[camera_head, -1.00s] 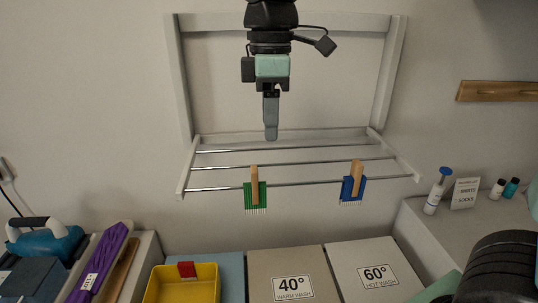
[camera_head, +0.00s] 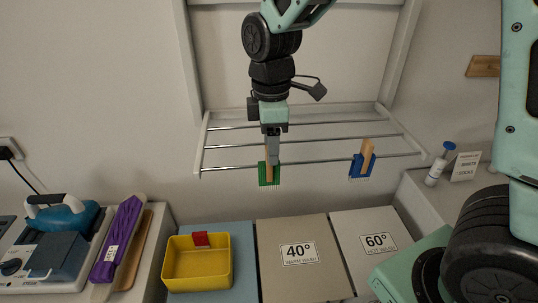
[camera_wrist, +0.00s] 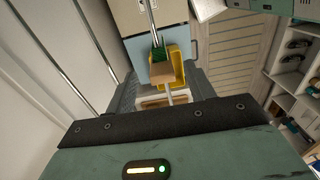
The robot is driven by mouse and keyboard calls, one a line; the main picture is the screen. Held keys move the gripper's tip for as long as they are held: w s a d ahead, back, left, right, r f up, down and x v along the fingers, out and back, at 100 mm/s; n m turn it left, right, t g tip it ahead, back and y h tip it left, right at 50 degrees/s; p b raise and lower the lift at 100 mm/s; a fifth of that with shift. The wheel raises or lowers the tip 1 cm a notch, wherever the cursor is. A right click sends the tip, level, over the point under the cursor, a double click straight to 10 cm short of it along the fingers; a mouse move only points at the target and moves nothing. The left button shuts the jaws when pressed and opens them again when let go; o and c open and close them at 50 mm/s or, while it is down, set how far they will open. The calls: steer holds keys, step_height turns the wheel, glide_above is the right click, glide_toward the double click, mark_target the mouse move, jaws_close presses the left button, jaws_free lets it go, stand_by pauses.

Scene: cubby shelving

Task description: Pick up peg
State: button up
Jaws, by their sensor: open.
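A wooden peg (camera_head: 268,172) clips a green cloth (camera_head: 269,180) onto the front rail of the drying rack. A second wooden peg (camera_head: 367,148) clips a blue cloth (camera_head: 361,166) further right on the same rail. My gripper (camera_head: 273,157) points down at the first peg and overlaps its upper part in the head view. Whether the fingers touch the peg or straddle it cannot be told. In the wrist view the peg's tan top (camera_wrist: 160,73) shows with the green cloth (camera_wrist: 159,53) beyond it. My gripper is open.
The white rack's rails (camera_head: 310,163) run across the wall. Below stand a yellow bin (camera_head: 197,283) with a red piece, a 40° box (camera_head: 290,230) and a 60° box (camera_head: 365,218). A purple-covered item (camera_head: 118,240) lies left, and a bottle (camera_head: 437,165) stands right.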

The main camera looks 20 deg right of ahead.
mark_target(269, 168)
steer(key=shift+s+f+p, duration=0.1)
steer(key=shift+f+p, duration=0.8)
steer(key=shift+f, duration=1.4)
steer(key=c, duration=1)
steer(key=shift+r, duration=0.1)
